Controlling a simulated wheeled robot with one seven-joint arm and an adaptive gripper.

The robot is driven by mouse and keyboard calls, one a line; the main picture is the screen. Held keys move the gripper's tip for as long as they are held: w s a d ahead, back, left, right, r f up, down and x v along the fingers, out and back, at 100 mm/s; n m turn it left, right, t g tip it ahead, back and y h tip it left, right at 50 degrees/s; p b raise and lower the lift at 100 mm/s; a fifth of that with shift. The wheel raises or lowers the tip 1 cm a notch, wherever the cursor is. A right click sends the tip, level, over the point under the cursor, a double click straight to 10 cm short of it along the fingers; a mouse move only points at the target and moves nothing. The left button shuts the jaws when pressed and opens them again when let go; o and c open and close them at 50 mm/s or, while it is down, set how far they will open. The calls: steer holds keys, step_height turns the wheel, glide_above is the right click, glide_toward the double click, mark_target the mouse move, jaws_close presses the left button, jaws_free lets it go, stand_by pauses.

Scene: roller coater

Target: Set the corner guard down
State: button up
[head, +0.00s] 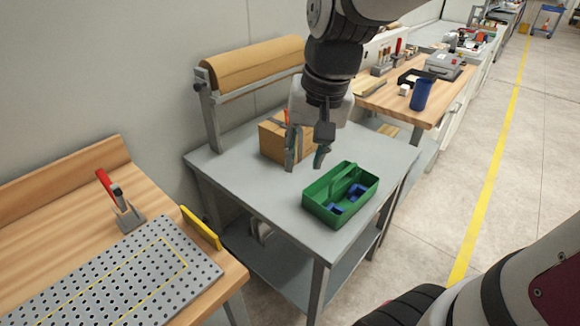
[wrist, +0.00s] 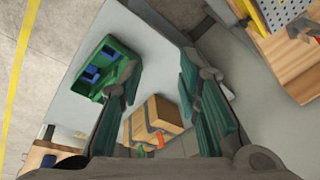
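My gripper (head: 306,167) is open above the grey table (head: 258,198), beside the cardboard box and the green tote. In the wrist view its teal-padded fingers (wrist: 161,85) are spread apart with nothing held between them. The green tote (head: 318,205) with a centre handle stands at the table's front right. Small blue pieces (head: 358,191) lie inside it; they may be corner guards, but their shape is too small to be sure. They also show in the wrist view (wrist: 108,53). A cardboard box (head: 270,142) with dark straps stands behind the gripper, partly hidden by it.
A brown paper roll (head: 255,63) is mounted at the table's back. Small orange parts (wrist: 158,140) show near the box. A wooden bench with a perforated plate (head: 110,275) is at left; another bench with a blue cup (head: 422,94) is behind. The table's front left is clear.

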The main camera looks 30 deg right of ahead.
steer(key=s+a+r+n+t, duration=0.2)
steer(key=s+a+n, duration=0.3)
steer(key=s, duration=0.6)
steer(key=shift+r+n, duration=0.45)
steer(key=shift+n, duration=0.05)
steer(key=shift+h, duration=0.3)
